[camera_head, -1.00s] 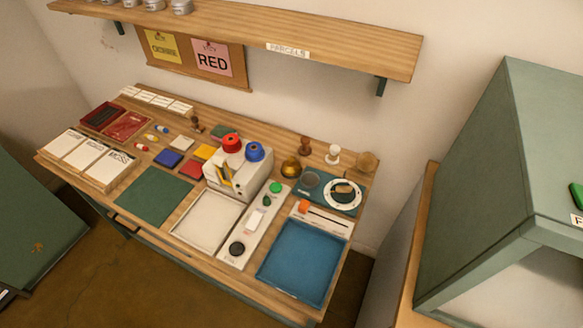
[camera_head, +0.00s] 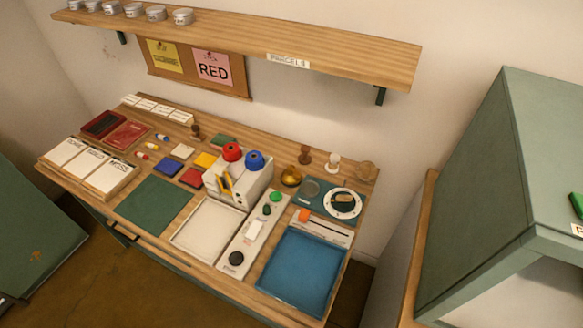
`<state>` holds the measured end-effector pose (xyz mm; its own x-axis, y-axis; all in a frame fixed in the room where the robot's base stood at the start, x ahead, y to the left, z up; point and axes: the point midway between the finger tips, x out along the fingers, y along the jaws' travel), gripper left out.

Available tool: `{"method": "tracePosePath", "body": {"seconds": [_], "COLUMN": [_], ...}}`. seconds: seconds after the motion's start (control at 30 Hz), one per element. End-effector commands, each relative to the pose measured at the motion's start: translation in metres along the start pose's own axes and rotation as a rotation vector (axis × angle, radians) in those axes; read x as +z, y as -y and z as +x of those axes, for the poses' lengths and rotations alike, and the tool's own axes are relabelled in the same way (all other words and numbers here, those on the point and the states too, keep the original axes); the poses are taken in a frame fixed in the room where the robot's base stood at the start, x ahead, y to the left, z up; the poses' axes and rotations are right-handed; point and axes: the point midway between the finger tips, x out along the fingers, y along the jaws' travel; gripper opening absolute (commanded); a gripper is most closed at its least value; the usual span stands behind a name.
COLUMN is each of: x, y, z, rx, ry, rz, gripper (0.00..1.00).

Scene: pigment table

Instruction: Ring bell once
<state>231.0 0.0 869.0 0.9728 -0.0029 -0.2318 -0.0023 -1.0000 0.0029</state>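A brass-coloured dome (camera_head: 291,176), which looks like the bell, stands on the wooden table (camera_head: 190,247) toward its back right.
Wooden stamps (camera_head: 305,156) stand behind the bell. A blue tray (camera_head: 297,268) and a white tray (camera_head: 207,228) lie at the front. A shelf (camera_head: 240,32) overhangs the table's back. A green cabinet (camera_head: 480,190) stands at the right. Floor shows in front.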

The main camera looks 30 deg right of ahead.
Motion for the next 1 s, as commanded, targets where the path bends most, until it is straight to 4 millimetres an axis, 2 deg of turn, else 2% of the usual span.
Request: {"method": "tracePosePath", "body": {"seconds": [0.03, 0.1, 0.13, 1.0], "x": [0.0000, 0.0000, 0.0000, 0.0000], "y": [0.0000, 0.0000, 0.0000, 0.0000], "z": [0.0000, 0.0000, 0.0000, 0.0000], "rx": [0.000, 0.000, 0.000, 0.000], "ry": [0.000, 0.000, 0.000, 0.000], "rz": [0.000, 0.000, 0.000, 0.000], "gripper": [0.20, 0.03, 0.00, 0.00]}}
